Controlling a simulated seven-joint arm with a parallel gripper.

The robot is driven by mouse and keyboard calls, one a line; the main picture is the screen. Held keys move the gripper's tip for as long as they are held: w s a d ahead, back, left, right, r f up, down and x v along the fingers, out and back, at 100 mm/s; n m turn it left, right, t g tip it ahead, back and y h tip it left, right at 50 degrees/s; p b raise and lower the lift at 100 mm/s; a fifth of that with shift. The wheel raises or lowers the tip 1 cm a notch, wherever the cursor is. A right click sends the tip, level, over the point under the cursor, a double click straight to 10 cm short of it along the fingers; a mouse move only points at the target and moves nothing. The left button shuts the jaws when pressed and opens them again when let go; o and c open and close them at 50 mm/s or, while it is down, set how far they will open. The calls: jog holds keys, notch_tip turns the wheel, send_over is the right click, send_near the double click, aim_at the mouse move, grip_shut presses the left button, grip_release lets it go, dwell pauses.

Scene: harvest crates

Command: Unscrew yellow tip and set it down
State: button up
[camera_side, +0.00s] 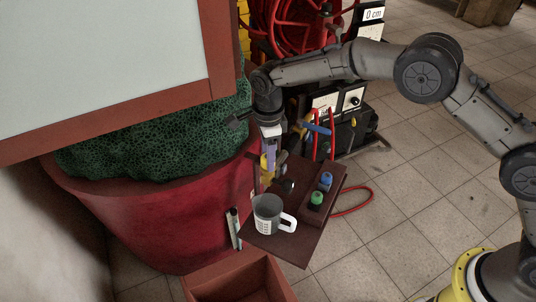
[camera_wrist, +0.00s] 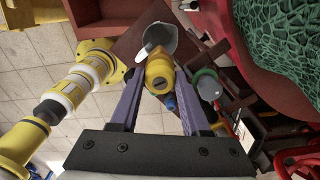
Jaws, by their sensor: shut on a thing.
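My gripper (camera_side: 268,158) points down over the dark red wooden board (camera_side: 307,248), its purple fingers closed on the yellow tip (camera_side: 264,165). In the wrist view the yellow tip (camera_wrist: 158,72) sits between the two fingertips (camera_wrist: 160,82). I cannot tell whether it is still joined to anything beneath it. A blue tip (camera_side: 326,180) and a green tip (camera_side: 316,198) stand on a raised strip of the board, to the right of my gripper in the side view.
A grey-white mug (camera_side: 266,211) stands on the board in front of my gripper. A big red planter (camera_side: 165,225) with green mesh foliage (camera_side: 160,145) is close on the left. An open reddish box (camera_side: 238,282) lies below. Red hose and equipment stand behind.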

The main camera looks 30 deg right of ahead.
jog(key=shift+n, duration=0.8)
jog(key=shift+n, duration=0.9)
jog(key=shift+n, duration=0.4)
jog(key=shift+r, duration=2.3)
